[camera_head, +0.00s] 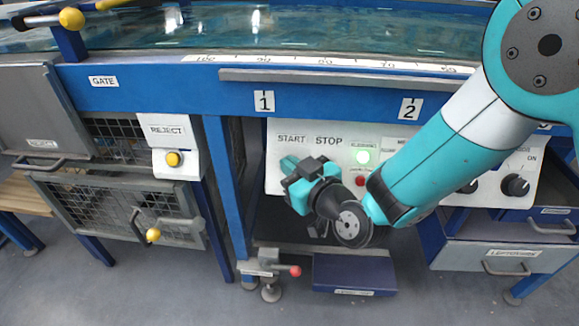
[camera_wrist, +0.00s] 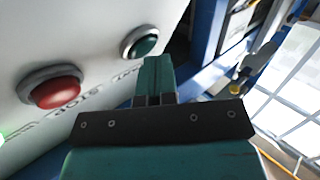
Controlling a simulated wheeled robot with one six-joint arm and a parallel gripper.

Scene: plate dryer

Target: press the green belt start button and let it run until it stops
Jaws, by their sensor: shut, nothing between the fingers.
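The white control panel (camera_head: 277,178) carries START and STOP labels. In the head view the buttons under these labels are hidden behind my gripper (camera_head: 288,166). The red stop button (camera_wrist: 55,92) lies to the left of the green one. A green lamp (camera_head: 362,157) is lit on the panel, right of my gripper. My gripper is shut and empty.
The belt (camera_head: 300,32) runs along the top behind a blue frame. A REJECT box with a yellow button (camera_head: 173,159) is at left. Black knobs (camera_head: 516,186) sit on the panel's right. A red-tipped lever (camera_head: 295,270) and a blue pedal (camera_head: 350,272) are below.

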